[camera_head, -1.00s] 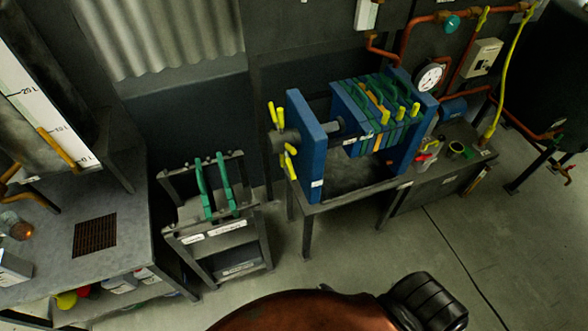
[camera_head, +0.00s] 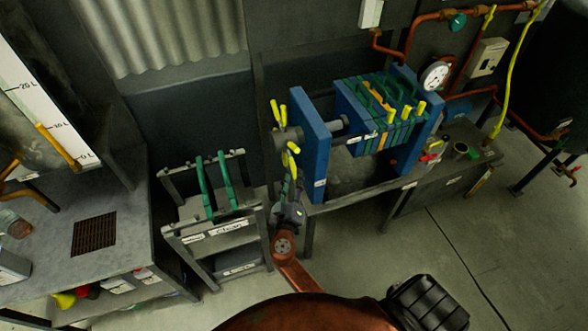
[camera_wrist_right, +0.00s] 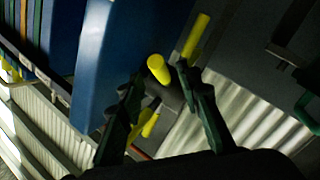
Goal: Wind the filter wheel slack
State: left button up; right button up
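The filter wheel (camera_head: 284,135) is a dark hub with several yellow handles on the left side of the filter press's blue end plate (camera_head: 313,145). My right gripper (camera_head: 291,176) is just below the wheel, pointing up at its lower yellow handles. In the right wrist view the gripper (camera_wrist_right: 160,76) has its two dark fingers apart, and a yellow handle (camera_wrist_right: 158,68) shows at the gap between their tips. Whether the fingers touch it I cannot tell. Another yellow handle (camera_wrist_right: 195,36) stands beyond the right finger. My left gripper is not in view.
The press's plate stack (camera_head: 380,112) sits on a metal bench (camera_head: 345,197). A rack with two green-edged plates (camera_head: 214,187) stands left of my right arm. A workbench with a grate (camera_head: 95,233) is at far left. Floor on the right is clear.

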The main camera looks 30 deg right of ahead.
aim_at(294, 169)
jog(key=shift+x, duration=2.25)
grip_shut()
